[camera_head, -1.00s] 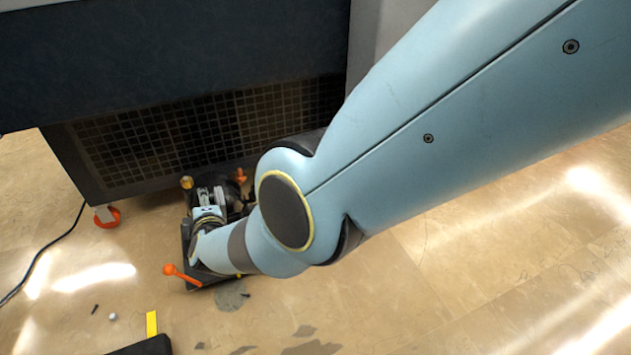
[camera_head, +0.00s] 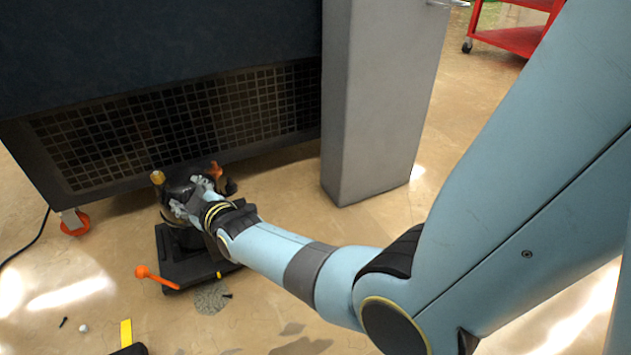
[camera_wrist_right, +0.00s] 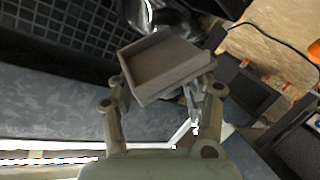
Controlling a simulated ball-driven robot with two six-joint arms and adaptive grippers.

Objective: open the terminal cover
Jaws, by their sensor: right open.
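The vacuum pump (camera_head: 178,190) stands on its dark base plate on the floor, beside the grilled cabinet. My right gripper (camera_head: 192,198) is at the pump's upper part, its pale fingers spread and partly hidden by my wrist. In the right wrist view, a shallow grey-brown box-shaped part (camera_wrist_right: 168,70) with raised walls lies between and just beyond the open fingertips. It looks like the terminal cover or its box; I cannot tell which. The right finger looks very close to its edge, but contact is unclear. My left gripper is out of view.
The dark cabinet (camera_head: 160,60) with a grille stands close behind the pump. A grey pillar (camera_head: 378,110) stands to its right. An orange-handled lever (camera_head: 155,277) sticks out by the base plate. A red cart (camera_head: 510,38) is far right. Small bits lie on the floor at left.

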